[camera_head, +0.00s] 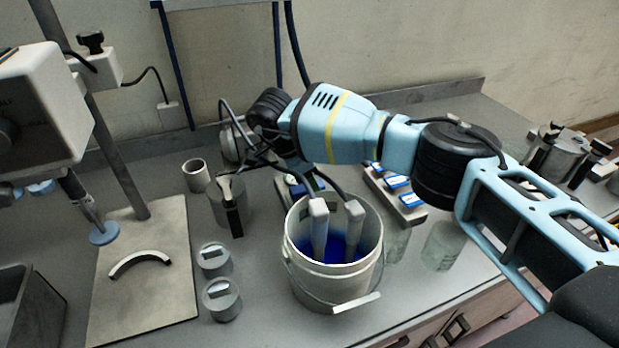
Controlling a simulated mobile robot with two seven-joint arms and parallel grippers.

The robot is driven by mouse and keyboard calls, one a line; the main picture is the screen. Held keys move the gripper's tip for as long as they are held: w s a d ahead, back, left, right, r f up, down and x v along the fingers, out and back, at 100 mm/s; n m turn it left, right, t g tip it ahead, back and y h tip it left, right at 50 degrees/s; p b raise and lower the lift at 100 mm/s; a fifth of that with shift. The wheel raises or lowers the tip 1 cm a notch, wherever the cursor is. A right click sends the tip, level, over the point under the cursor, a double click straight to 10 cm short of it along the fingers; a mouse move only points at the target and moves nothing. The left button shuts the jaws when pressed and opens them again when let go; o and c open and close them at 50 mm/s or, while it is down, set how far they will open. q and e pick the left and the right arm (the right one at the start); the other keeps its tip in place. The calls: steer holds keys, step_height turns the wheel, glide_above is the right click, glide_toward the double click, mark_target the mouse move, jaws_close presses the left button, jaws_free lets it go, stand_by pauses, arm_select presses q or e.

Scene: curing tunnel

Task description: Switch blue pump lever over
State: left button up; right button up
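My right arm comes in from the right and bends down over a white bucket (300,262) with blue contents. Two pale fingers of my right gripper (336,232) point down into the bucket, with a clear gap and nothing seen between them. Behind the bucket stands a grey strip with several blue-and-white parts (397,182), partly hidden by my arm. A small green-and-blue item (297,188) shows behind the bucket's left rim, also partly covered. I cannot tell which of these is the blue pump lever. My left gripper is not in view.
A grey cylinder with a black handle (228,203) and two lidded grey pots (221,300) stand left of the bucket. A stand plate (165,300) bears a curved piece. Clear glasses (442,245) stand right of the bucket. A dark bin (30,310) is at far left.

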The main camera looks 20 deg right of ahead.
mark_target(298, 189)
steer(key=shift+b+v, duration=0.3)
steer(key=shift+v, duration=3.65)
steer(key=shift+d, duration=0.1)
